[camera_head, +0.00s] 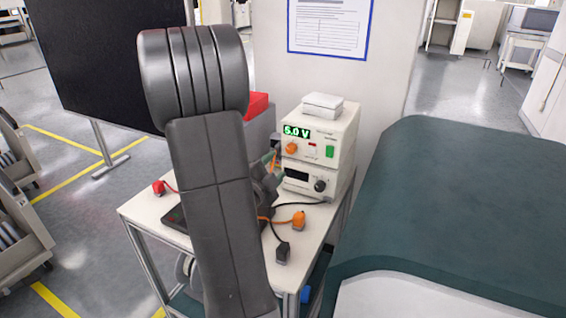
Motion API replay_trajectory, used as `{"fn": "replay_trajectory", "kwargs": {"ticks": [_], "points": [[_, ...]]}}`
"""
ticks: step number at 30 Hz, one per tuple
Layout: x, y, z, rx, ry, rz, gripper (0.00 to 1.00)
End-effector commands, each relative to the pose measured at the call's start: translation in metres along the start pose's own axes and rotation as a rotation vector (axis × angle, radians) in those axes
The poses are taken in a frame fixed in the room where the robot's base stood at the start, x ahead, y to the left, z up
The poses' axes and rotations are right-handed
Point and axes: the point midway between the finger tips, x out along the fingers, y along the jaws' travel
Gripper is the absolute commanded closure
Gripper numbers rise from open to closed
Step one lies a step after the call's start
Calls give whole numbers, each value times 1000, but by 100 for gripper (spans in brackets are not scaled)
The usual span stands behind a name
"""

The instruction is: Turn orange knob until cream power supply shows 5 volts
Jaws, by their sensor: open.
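The cream power supply (344,137) stands at the back right of a white trolley top. Its green display (296,131) reads 5.0 V. The orange knob (291,148) is on its front below the display. My gripper (277,160) is just left of and a little below the knob, mostly hidden behind my dark grey arm. It is open, and the knob shows apart from it. I cannot tell from this view how near the fingertips are to the knob in depth.
A second unit with a black knob (320,186) sits under the supply; a white box (322,105) lies on top. Red (159,187), orange (298,219) and black (283,253) plugs with leads lie on the trolley (137,213). A large dark green surface (450,200) is at right.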

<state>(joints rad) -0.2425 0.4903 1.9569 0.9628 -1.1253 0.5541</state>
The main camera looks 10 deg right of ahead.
Motion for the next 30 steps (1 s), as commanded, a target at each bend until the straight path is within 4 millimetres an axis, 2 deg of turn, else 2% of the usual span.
{"fn": "replay_trajectory", "kwargs": {"ticks": [3,6,12,24,30], "points": [[-24,0,2,2,-3,-3,50],[-37,0,1,1,-2,-3,50],[-50,0,0,0,-1,-1,50],[-50,0,0,0,1,0,50],[-32,-1,-1,-1,4,1,50]]}}
